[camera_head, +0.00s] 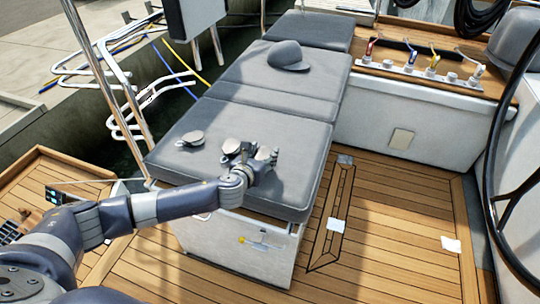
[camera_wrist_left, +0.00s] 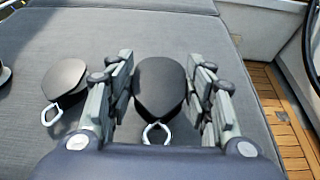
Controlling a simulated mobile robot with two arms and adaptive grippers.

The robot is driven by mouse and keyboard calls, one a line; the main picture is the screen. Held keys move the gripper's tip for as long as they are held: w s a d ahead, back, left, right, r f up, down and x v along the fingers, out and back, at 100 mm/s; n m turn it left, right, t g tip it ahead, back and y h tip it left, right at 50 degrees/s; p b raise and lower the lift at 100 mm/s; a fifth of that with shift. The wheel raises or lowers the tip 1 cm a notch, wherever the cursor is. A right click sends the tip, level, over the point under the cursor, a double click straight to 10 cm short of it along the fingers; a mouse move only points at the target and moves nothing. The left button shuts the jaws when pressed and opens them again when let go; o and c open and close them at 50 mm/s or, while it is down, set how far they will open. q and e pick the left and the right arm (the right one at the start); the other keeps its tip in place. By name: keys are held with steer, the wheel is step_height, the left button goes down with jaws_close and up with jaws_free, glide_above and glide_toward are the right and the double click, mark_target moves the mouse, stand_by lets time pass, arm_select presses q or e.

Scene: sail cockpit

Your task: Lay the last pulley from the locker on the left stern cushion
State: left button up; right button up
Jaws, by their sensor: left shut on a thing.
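My left gripper (camera_head: 262,157) is over the near end of the grey stern cushion (camera_head: 290,130). Its fingers stand either side of a dark rounded pulley (camera_wrist_left: 160,88) with a metal shackle toward my wrist, and are shut on it. The pulley is low at the cushion; I cannot tell if it touches. A second dark pulley (camera_wrist_left: 64,80) lies on the cushion left of the gripper, shackle toward me. Another pulley (camera_head: 193,138) lies further left; a dark edge shows at the left border of the wrist view. My right gripper is out of view.
A grey cap (camera_head: 286,55) lies on the cushion farther back. A white locker front (camera_head: 235,250) is below the cushion. The wooden deck (camera_head: 385,220) at right has small white pieces on it. A steering wheel (camera_head: 500,150) stands at the right edge.

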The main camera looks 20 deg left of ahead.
mark_target(272, 149)
arm_select(q)
steer(key=w, duration=0.1)
steer(key=w+d, duration=0.2)
steer(key=shift+w+f, duration=0.2)
steer(key=shift+w, duration=0.05)
steer(key=shift+a+f+b, duration=0.1)
steer(key=shift+f+b, duration=0.3)
steer(key=shift+f, duration=1.3)
steer(key=o, duration=1.2)
steer(key=shift+s+f, duration=0.1)
steer(key=shift+f, duration=0.05)
steer(key=shift+c, duration=0.2)
steer(key=shift+s, duration=0.1)
steer(key=p+v, duration=0.1)
steer(key=v, duration=1.1)
steer(key=shift+r, duration=0.2)
